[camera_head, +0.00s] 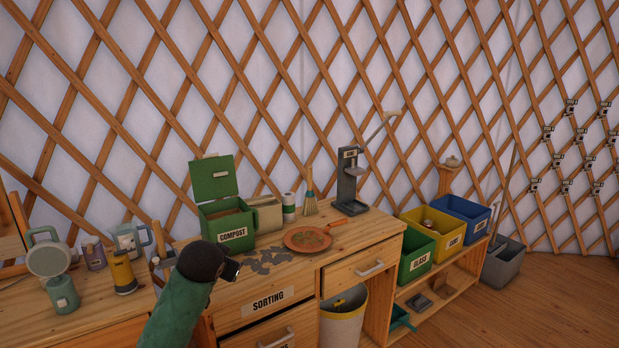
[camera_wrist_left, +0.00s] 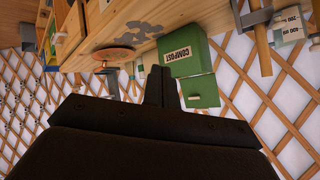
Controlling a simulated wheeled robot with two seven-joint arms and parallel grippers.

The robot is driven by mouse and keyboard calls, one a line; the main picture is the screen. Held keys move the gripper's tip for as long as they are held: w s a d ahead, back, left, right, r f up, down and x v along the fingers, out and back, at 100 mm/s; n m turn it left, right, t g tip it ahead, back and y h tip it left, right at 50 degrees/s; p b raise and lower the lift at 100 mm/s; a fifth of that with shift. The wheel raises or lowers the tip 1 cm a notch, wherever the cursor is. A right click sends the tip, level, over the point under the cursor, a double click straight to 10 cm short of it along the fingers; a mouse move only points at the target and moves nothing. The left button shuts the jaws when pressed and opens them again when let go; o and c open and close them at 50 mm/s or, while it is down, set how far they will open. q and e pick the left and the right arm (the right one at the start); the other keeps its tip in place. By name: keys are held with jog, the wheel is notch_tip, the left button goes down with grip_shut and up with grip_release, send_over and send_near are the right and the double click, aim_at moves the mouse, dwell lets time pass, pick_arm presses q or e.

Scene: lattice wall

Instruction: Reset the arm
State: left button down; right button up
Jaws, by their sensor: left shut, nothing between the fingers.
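My left arm, with a green sleeve-like link, comes up from the bottom in the head view. Its dark gripper (camera_head: 231,269) points right, in front of the sorting desk (camera_head: 345,258) and its grey patch of scraps. In the left wrist view the gripper's fingers (camera_wrist_left: 159,85) are together, with nothing between them. The green compost box (camera_head: 228,222) stands open-lidded on the desk behind the gripper; it also shows upside down in the left wrist view (camera_wrist_left: 188,57). My right gripper is in neither view.
Mugs and a yellow canister (camera_head: 122,272) stand on the left counter. Green, yellow and blue bins (camera_head: 464,215) line the right shelf.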

pick_arm(q)
jog(key=s+d+f+g, duration=0.2)
jog(key=s+f+g, duration=0.1)
jog(key=s+f, duration=1)
jog(key=s+d+f+n+g+h, duration=0.1)
jog(key=s+d+f+g, duration=0.1)
jog(key=s+f, duration=1.1)
jog(key=s+d+f+n+g, duration=0.1)
jog(key=s+f+g, duration=0.3)
jog(key=s+f, duration=0.9)
jog(key=s+d, duration=0.1)
jog(key=s, duration=0.6)
jog(key=shift+s+h, duration=0.35)
jog(key=shift+h, duration=0.05)
